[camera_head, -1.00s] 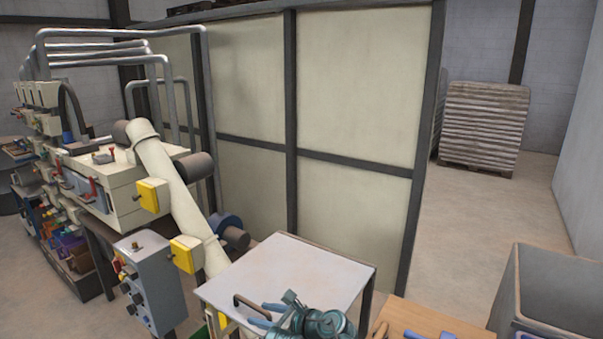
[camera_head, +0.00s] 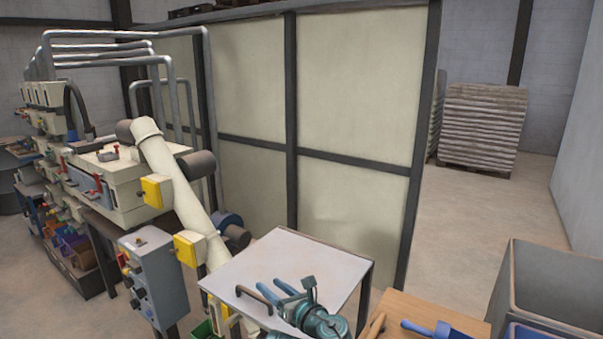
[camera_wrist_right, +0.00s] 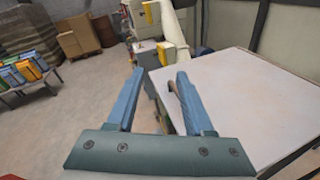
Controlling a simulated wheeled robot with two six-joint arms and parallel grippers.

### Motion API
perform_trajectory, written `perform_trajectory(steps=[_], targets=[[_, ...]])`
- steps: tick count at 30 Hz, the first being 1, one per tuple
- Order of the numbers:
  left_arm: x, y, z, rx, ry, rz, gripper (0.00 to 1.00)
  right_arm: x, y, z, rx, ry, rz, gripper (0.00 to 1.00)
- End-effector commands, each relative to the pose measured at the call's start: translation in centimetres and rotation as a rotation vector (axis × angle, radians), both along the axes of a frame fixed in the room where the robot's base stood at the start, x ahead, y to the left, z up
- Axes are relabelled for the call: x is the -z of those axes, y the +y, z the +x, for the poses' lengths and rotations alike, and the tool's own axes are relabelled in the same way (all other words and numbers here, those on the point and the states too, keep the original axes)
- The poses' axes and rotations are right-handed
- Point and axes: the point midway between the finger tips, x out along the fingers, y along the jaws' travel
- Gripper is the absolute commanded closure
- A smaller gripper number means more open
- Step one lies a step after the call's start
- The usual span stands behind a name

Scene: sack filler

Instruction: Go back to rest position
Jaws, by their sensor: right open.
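My right gripper (camera_head: 270,284) shows at the bottom of the head view, over the front part of the white-topped table (camera_head: 290,252). Its two blue fingers point up and to the left. In the right wrist view the fingers (camera_wrist_right: 158,76) stand well apart with nothing between them, and the tabletop (camera_wrist_right: 250,95) lies to their right. A dark curved handle (camera_head: 258,298) shows next to the fingers; its lower end is hidden. My left gripper is in neither view.
The sack filler's pale slanted tube (camera_head: 180,190) and grey control box (camera_head: 153,275) stand left of the table. A wooden surface with a blue scoop (camera_head: 428,329) and a grey bin (camera_head: 555,290) are at right. Open floor (camera_head: 485,215) lies behind them.

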Motion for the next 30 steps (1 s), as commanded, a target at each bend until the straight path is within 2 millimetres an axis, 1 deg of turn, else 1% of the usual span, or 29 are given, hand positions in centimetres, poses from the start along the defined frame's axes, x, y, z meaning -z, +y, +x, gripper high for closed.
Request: perform_trajectory(steps=[5,8,9,11,12,14,15,17,18,20,21,23,24,25,26,27,30], targets=[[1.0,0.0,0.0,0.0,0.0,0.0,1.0,-1.2,-3.2,2.1,0.217,0.071,0.288,0.48],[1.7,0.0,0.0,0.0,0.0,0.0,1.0,-1.0,-6.4,3.3,0.396,0.146,0.521,0.48],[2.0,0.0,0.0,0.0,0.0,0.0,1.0,-0.5,-8.0,3.7,0.479,0.187,0.631,0.48],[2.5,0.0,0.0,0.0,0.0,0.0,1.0,0.8,-10.5,3.9,0.613,0.253,0.796,0.48],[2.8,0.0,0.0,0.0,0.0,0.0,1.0,2.0,-12.0,3.8,0.704,0.301,0.904,0.48],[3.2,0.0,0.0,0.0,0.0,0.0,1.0,4.2,-14.2,3.3,0.842,0.376,1.059,0.48],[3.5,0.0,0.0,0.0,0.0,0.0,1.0,5.9,-15.4,2.8,0.937,0.429,1.157,0.48],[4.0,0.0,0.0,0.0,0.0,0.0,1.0,8.8,-16.9,1.5,1.083,0.51,1.295,0.48],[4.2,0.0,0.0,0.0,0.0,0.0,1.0,10.8,-17.6,0.4,1.186,0.567,1.381,0.48],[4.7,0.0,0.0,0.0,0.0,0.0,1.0,14.0,-18.2,-1.6,1.344,0.651,1.496,0.48],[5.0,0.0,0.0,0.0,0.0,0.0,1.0,16.0,-18.4,-3.3,1.455,0.709,1.562,0.48],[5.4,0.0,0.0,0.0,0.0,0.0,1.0,18.9,-18.2,-5.9,1.622,0.792,1.644,0.48],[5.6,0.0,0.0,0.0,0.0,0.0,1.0,20.5,-17.8,-7.8,1.734,0.843,1.682,0.48],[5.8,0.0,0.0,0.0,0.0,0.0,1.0,21.6,-17.4,-9.2,1.816,0.881,1.704,0.48],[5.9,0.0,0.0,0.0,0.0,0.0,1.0,22.5,-17.0,-10.6,1.894,0.914,1.72,0.48],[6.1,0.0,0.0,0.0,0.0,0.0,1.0,23.5,-16.4,-12.4,1.995,0.955,1.732,0.48],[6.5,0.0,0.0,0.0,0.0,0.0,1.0,25.1,-15.0,-16.2,2.207,1.034,1.729,0.48]])
